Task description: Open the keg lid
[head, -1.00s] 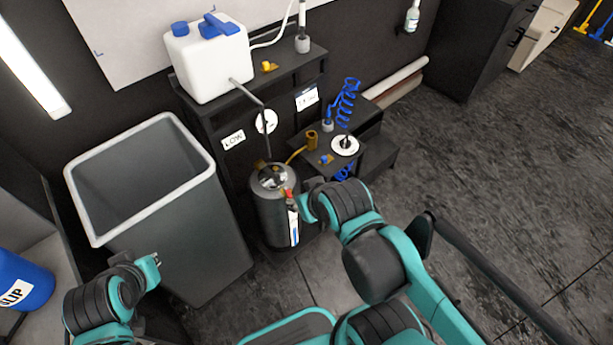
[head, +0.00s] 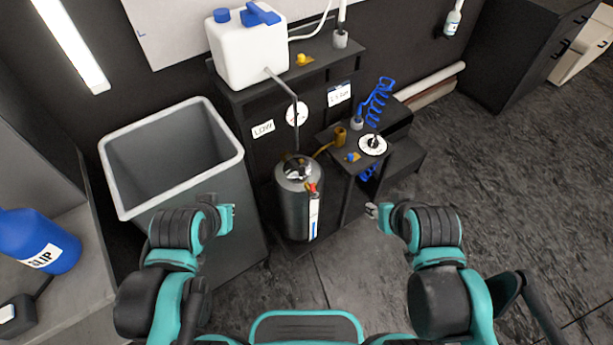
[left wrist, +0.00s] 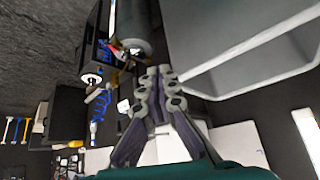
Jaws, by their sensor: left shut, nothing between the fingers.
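The keg also shows at the top of the left wrist view (left wrist: 134,22). My left gripper (head: 230,217) is left of the keg in front of the bin; its fingertips (left wrist: 158,76) are together and empty. My right gripper (head: 371,210) is to the keg's right, apart from it, its fingers too small to read.
A large grey bin (head: 222,178) stands left of the keg. The bench (head: 262,150) behind carries a white tank (head: 247,52). A small stand (head: 347,190) with a dial and blue coiled hose is right of the keg. A blue bottle (head: 35,240) is at far left. Open floor lies right.

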